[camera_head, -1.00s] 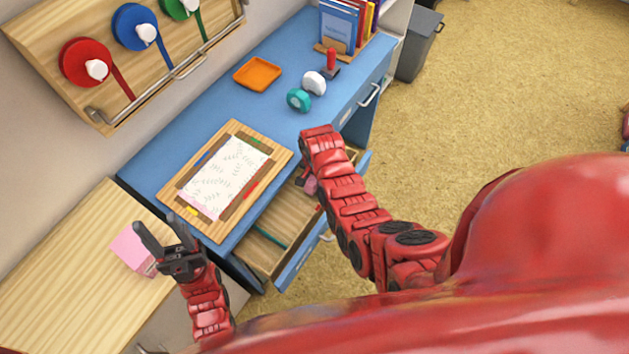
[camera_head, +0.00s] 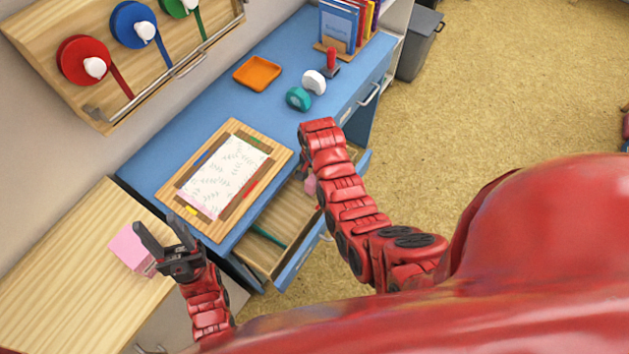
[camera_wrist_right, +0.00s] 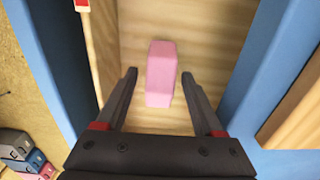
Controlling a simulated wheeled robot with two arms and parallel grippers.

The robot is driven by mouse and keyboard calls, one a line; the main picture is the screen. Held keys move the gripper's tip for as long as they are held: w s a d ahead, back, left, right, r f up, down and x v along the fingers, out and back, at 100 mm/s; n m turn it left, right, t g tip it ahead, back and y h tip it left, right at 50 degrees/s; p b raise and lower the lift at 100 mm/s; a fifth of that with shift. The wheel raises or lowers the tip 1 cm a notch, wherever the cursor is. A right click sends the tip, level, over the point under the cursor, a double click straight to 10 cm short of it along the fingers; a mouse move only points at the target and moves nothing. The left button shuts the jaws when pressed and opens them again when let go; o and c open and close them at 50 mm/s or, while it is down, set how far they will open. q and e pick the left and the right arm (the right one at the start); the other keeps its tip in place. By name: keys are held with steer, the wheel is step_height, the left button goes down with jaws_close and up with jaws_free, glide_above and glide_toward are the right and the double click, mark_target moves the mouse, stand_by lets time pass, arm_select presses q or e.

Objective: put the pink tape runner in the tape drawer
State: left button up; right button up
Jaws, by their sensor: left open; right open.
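The pink tape runner (camera_wrist_right: 161,75) is a plain pink block lying on the wooden floor of the open drawer (camera_wrist_right: 215,30) in the right wrist view. My right gripper (camera_wrist_right: 159,88) is open above it, one finger on each side, with gaps between. In the head view, only a small pink part of it (camera_head: 310,184) shows beside my right arm, which hides most of that gripper. The open drawer (camera_head: 290,268) has a blue front. My left gripper (camera_head: 158,226) is open and empty, close to a pink block (camera_head: 128,247) on the wooden side surface.
The blue desk (camera_head: 150,165) carries a wooden board with a patterned sheet (camera_head: 225,175), an orange tray (camera_head: 257,73), teal (camera_head: 298,99) and white rollers, and a red-handled stamp (camera_head: 331,62). A green item (camera_head: 266,236) lies in the drawer's near part.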

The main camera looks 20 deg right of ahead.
step_height(320, 180, up, 5)
steer(key=shift+r+b, duration=0.2)
steer(key=shift+b, duration=0.25)
step_height(320, 180, up, 3)
steer(key=shift+r+p, duration=0.1)
steer(key=shift+p, duration=1)
steer(key=shift+r+p, duration=0.4)
steer(key=shift+r, duration=0.05)
steer(key=shift+f, duration=0.1)
